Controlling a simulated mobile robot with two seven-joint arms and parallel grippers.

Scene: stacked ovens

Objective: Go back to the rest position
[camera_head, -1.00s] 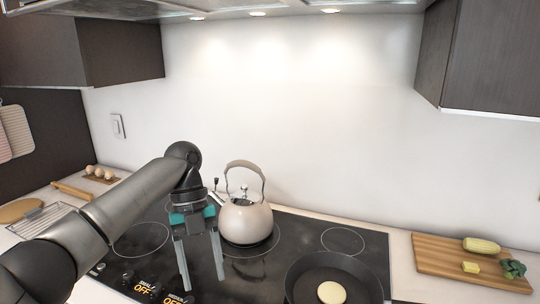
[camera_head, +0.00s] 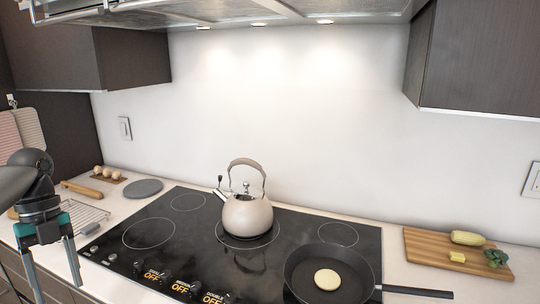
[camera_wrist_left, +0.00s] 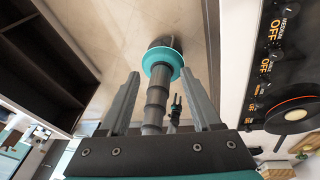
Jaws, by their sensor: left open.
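My left gripper (camera_head: 54,290) is at the lower left of the head view, over the counter's front left edge. It points down, with its two fingers spread and nothing between them. In the left wrist view the fingers (camera_wrist_left: 160,72) are apart, with floor and parts of my own body beyond them. The gripper is clear of the cooktop and touches nothing that I can see. My right gripper does not show clearly in either view.
A cooktop (camera_head: 125,262) fills the middle, with a kettle (camera_head: 247,216) at its back and a pan (camera_head: 350,290) with a pale round piece (camera_head: 327,279) at front right. A wire rack (camera_head: 88,215) lies near my left gripper. A cutting board (camera_head: 425,250) is at right.

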